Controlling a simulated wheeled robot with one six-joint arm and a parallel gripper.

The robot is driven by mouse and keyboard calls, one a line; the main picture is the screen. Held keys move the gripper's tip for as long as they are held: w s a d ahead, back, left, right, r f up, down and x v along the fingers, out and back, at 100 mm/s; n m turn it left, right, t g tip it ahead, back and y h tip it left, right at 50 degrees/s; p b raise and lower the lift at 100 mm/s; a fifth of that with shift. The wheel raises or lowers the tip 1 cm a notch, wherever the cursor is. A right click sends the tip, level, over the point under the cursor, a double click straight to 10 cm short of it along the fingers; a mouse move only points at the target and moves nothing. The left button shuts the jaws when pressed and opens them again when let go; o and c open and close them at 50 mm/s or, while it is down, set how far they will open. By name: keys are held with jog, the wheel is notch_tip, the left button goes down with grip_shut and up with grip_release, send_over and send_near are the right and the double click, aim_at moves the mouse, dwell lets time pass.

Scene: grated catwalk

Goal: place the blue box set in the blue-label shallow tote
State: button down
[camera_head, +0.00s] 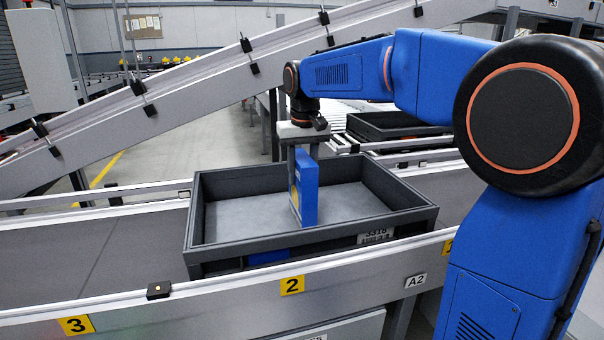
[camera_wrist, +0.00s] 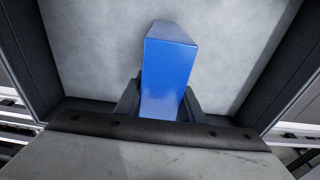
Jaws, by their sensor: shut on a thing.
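The blue box set (camera_head: 307,187) is upright in my gripper (camera_head: 303,155), with its narrow side toward the head camera. In the wrist view the blue box set (camera_wrist: 169,75) stands out between the two dark fingers of my gripper (camera_wrist: 160,108). The gripper is shut on it. The shallow tote (camera_head: 320,236) is dark grey, with a blue label (camera_head: 268,256) on its near wall. The box is inside the tote's outline, over its bare grey floor. Whether its lower end touches the floor I cannot tell. The tote's wall also shows in the wrist view (camera_wrist: 283,65).
The tote sits on a conveyor (camera_head: 100,250) with a metal side rail carrying yellow number plates (camera_head: 292,285). A sloped conveyor (camera_head: 200,80) runs behind. Another dark tote (camera_head: 385,125) stands behind to the right. The tote floor around the box is clear.

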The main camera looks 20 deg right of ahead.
jog(key=c, duration=1.2)
grip_release()
jog(key=shift+f, duration=0.1)
jog(key=r, duration=0.4)
jog(key=s+r, duration=0.1)
jog(key=r, duration=0.7)
jog(key=shift+s+r, duration=0.1)
jog(key=shift+s, duration=0.1)
